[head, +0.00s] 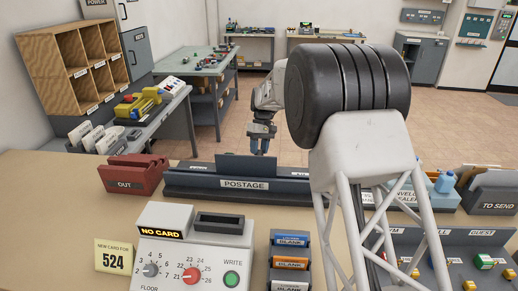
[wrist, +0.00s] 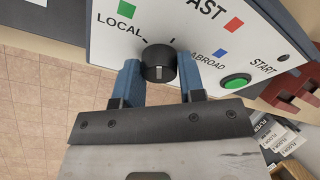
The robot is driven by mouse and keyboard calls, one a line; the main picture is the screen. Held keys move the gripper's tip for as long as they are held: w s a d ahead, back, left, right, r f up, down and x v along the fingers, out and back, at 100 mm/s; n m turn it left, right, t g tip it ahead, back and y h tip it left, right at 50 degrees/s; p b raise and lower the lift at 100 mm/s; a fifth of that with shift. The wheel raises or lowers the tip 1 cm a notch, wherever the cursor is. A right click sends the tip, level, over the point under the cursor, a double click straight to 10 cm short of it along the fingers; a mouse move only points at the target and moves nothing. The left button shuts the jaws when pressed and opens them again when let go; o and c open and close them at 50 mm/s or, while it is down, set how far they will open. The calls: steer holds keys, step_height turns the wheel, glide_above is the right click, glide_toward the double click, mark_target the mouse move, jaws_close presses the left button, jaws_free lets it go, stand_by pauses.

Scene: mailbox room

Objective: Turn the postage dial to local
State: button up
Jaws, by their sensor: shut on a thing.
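The postage dial (wrist: 158,55) is a round black knob with a pale mark on its rim, on a white panel in the wrist view. My gripper (wrist: 158,68) has its two blue fingers on either side of the knob, shut on it. The label LOCAL (wrist: 114,24) is to the upper left, ABROAD (wrist: 206,58) to the right, and a label ending in AST above. Which label the dial points to is unclear. In the head view my gripper (head: 262,137) is behind the dark POSTAGE unit (head: 245,184), which hides the dial.
In the wrist view a green START button (wrist: 235,85) lies right of the dial. In the head view a red OUT tray (head: 132,173) stands left of the POSTAGE unit. A NO CARD machine (head: 190,255) with a grey and a red knob is nearer.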

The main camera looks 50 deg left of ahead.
steer(key=n, duration=0.4)
steer(key=shift+w+n+g, duration=0.1)
steer(key=shift+n+g, duration=0.3)
stand_by(0.4)
steer(key=o, duration=0.9)
steer(key=shift+v, duration=3.9)
steer(key=shift+d, duration=0.15)
